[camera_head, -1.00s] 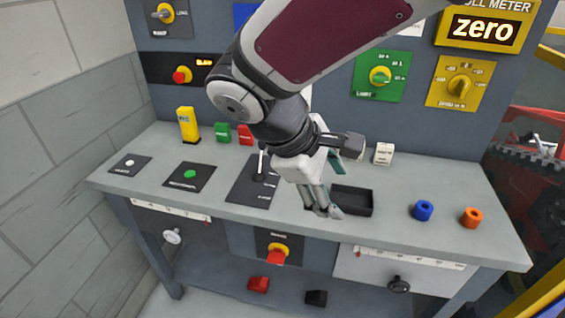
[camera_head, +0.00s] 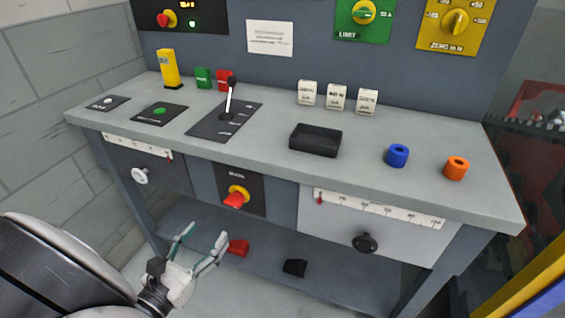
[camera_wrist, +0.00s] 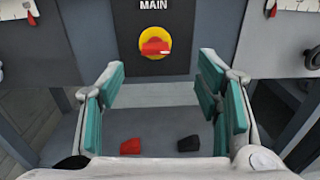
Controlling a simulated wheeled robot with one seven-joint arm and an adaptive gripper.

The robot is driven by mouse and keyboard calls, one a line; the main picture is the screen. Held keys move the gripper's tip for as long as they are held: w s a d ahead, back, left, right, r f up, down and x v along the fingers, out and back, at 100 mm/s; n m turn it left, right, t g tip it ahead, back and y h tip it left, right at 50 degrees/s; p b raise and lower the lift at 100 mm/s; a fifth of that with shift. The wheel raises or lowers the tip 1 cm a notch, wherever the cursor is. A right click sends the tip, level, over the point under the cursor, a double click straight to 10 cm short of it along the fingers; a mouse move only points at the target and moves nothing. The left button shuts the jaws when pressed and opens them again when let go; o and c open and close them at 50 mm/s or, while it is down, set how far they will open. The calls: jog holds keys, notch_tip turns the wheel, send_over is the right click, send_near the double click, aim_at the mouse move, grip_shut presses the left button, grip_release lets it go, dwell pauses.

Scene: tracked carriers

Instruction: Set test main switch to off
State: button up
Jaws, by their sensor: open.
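The main switch is a red handle (camera_head: 234,200) on a round yellow base, set in a dark panel (camera_head: 254,183) on the bench front. In the wrist view the red handle (camera_wrist: 155,47) lies roughly level, under the label MAIN, ahead of and above my fingers. My gripper (camera_head: 205,238) is open and empty, low in front of the bench and to the lower left of the switch. Its two teal-padded fingers (camera_wrist: 165,92) stand wide apart in the wrist view and do not touch the handle.
A lever (camera_head: 230,100), a black tray (camera_head: 316,140), a blue ring (camera_head: 397,155) and an orange ring (camera_head: 456,168) are on the bench top. Knobs (camera_head: 140,176) and (camera_head: 365,243) sit on panels either side of the switch. A red block (camera_head: 238,247) and black block (camera_head: 295,267) lie on the lower shelf.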

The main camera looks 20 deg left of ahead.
aim_at(231, 204)
jog(key=shift+n+y, duration=0.3)
jog(key=shift+n, duration=0.1)
jog(key=w, duration=0.4)
jog(key=w+f+b, duration=0.1)
jog(key=w, duration=0.3)
jog(key=w+d+b, duration=0.1)
jog(key=w, duration=0.3)
jog(key=shift+w+f, duration=0.2)
jog(key=shift+w, duration=0.15)
jog(key=shift+c, duration=0.3)
jog(key=c, duration=1.1)
